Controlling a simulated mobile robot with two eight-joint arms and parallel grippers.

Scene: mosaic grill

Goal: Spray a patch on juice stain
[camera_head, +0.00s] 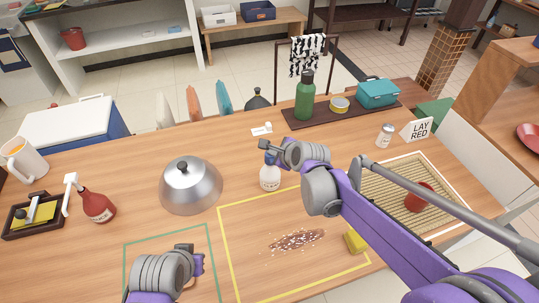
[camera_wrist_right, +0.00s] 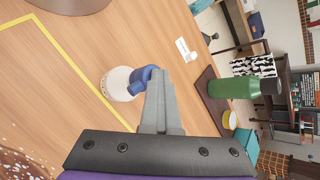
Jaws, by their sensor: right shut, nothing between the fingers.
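The juice stain (camera_head: 296,240) is a red-brown patch with white specks, lying inside a yellow outline on the wooden table. Its edge shows at the lower left of the right wrist view (camera_wrist_right: 22,164). A white spray bottle (camera_head: 269,180) with a blue head stands upright behind the stain; it also shows in the right wrist view (camera_wrist_right: 118,84). My right gripper (camera_head: 266,146) is shut and empty, its fingers (camera_wrist_right: 159,80) right beside the blue head; I cannot tell if they touch. My left gripper (camera_head: 194,272) is low over the green outline, its fingers unclear.
A silver dome (camera_head: 191,188) stands left of the bottle, and a red bottle (camera_head: 98,206) farther left. A yellow sponge (camera_head: 355,241) lies right of the stain. A bamboo mat (camera_head: 440,193) with a red object is at the right. A green bottle (camera_head: 305,100) stands behind.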

